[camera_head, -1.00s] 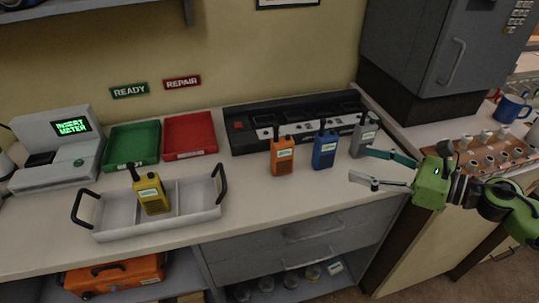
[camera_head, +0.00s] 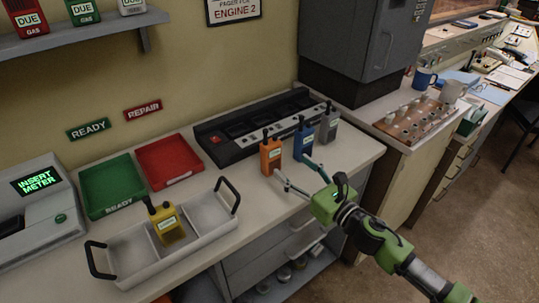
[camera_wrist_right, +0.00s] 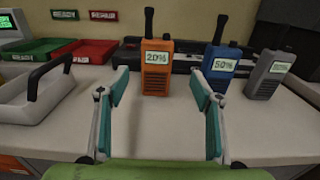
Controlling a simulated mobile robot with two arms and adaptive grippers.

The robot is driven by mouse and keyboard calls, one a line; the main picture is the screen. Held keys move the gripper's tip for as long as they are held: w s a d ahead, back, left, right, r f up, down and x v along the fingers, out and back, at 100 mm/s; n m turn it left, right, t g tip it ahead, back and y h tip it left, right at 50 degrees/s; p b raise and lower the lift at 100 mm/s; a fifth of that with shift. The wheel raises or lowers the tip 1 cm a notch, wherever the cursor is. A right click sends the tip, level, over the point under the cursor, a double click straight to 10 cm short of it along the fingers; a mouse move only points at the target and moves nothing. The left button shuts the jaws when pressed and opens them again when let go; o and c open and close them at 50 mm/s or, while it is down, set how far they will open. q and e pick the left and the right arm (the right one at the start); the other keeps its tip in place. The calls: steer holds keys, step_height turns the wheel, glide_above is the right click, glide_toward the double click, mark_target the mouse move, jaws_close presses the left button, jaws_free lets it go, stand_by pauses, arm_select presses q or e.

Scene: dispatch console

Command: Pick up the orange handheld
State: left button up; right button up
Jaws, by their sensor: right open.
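The orange handheld (camera_head: 271,157) stands upright on the counter in front of the black charger bank. In the right wrist view the orange handheld (camera_wrist_right: 157,72) shows a label reading 20% and stands ahead, between the two fingers in the picture. My right gripper (camera_head: 297,177) is open and empty, in front of the handhelds and close to the orange one. Its teal finger pads also show in the right wrist view (camera_wrist_right: 162,100), spread apart with bare counter between them. My left gripper is not in view.
A blue handheld (camera_head: 303,139) and a grey handheld (camera_head: 328,126) stand just right of the orange one. A white carrier (camera_head: 126,262) holds a yellow handheld (camera_head: 166,223). Green (camera_head: 108,187) and red (camera_head: 168,161) trays lie behind. The black charger bank (camera_head: 255,124) is at the wall.

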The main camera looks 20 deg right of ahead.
mark_target(275, 153)
steer(key=x, duration=0.4)
steer(key=shift+w+a+r+p, duration=0.1)
steer(key=shift+a+r+p, duration=0.05)
steer(key=shift+a+p, duration=0.2)
steer(key=shift+w, duration=0.4)
steer(key=shift+w+a+p, duration=0.15)
steer(key=shift+w+p, duration=0.1)
steer(key=shift+p, duration=0.05)
steer(key=p+x, duration=0.1)
steer(key=x, duration=0.3)
steer(key=shift+w+a, duration=0.2)
steer(key=shift+w, duration=0.05)
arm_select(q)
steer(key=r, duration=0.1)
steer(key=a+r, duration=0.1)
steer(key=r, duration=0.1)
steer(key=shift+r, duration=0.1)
arm_select(e)
steer(key=c, duration=1.4)
